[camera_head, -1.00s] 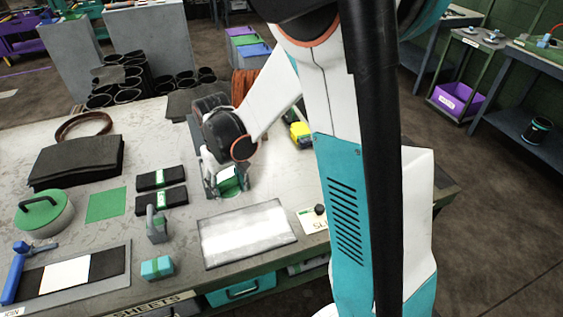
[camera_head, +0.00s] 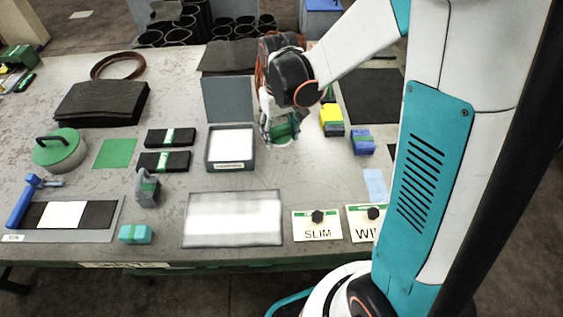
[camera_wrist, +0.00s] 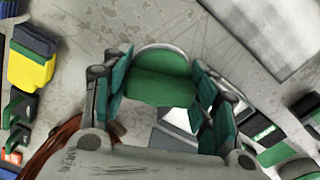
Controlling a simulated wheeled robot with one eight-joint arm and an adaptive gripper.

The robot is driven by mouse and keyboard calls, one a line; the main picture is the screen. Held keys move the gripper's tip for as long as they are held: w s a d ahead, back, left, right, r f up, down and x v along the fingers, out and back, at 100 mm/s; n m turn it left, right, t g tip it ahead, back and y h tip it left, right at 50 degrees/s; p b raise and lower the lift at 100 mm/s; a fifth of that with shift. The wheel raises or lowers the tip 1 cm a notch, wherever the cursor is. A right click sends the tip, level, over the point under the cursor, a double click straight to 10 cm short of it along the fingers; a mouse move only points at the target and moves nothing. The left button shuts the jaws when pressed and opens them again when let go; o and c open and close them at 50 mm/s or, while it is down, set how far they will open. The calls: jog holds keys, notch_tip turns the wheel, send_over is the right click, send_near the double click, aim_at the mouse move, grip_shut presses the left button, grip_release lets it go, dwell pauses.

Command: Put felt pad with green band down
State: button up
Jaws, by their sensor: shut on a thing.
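My gripper (camera_head: 283,128) is shut on the felt pad with the green band. In the wrist view the pad (camera_wrist: 160,84) is green across its middle with a pale rounded edge, between the teal fingers of my gripper (camera_wrist: 163,92). In the head view the pad (camera_head: 285,133) shows green, partly covered by the fingers, with a pale rim below. It is over bare tabletop (camera_head: 320,172), just right of a shallow open box with a white inside (camera_head: 207,160). I cannot tell whether the pad touches the table.
A yellow-and-dark block (camera_head: 331,118) and a blue block (camera_head: 362,141) stand to the right. A grey-and-white mat (camera_head: 233,218) and a SLIM sign (camera_head: 317,233) lie nearer the front. Two black green-banded packs (camera_head: 152,160) lie left. The table between box and blocks is mostly clear.

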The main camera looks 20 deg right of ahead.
aim_at(280, 165)
notch_tip(280, 165, down, 12)
jog(key=b, duration=0.4)
jog(key=shift+f, duration=0.2)
jog(key=shift+f, duration=0.25)
jog(key=o, duration=1.3)
jog(key=shift+b, duration=0.3)
jog(key=shift+r, duration=0.1)
